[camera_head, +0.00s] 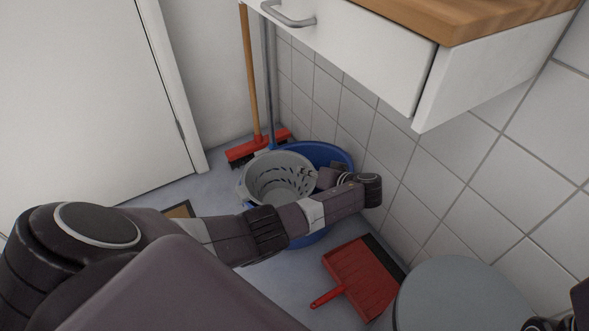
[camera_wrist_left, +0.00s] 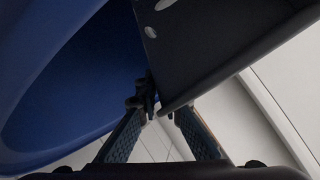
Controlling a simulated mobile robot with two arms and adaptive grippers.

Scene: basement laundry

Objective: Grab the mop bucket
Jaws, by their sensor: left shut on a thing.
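The mop bucket is a blue tub (camera_head: 322,152) with a grey slotted wringer basket (camera_head: 268,172) in it, standing on the floor by the tiled wall. My left arm reaches across its near side. My left gripper (camera_head: 318,178) is at the right side of the wringer, partly hidden by my wrist. In the left wrist view its fingers (camera_wrist_left: 165,108) are closed on the edge of the dark-looking wringer wall (camera_wrist_left: 200,45), with the blue tub (camera_wrist_left: 70,85) at left. Dark parts at the lower right corner of the head view seem to be my right gripper, mostly cut off.
A red broom (camera_head: 258,146) and a grey pole (camera_head: 268,80) stand behind the bucket. A red dustpan (camera_head: 360,282) lies in front, beside a round grey lid (camera_head: 455,297). A white drawer unit (camera_head: 365,50) overhangs from the right wall. A white door (camera_head: 85,90) is at left.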

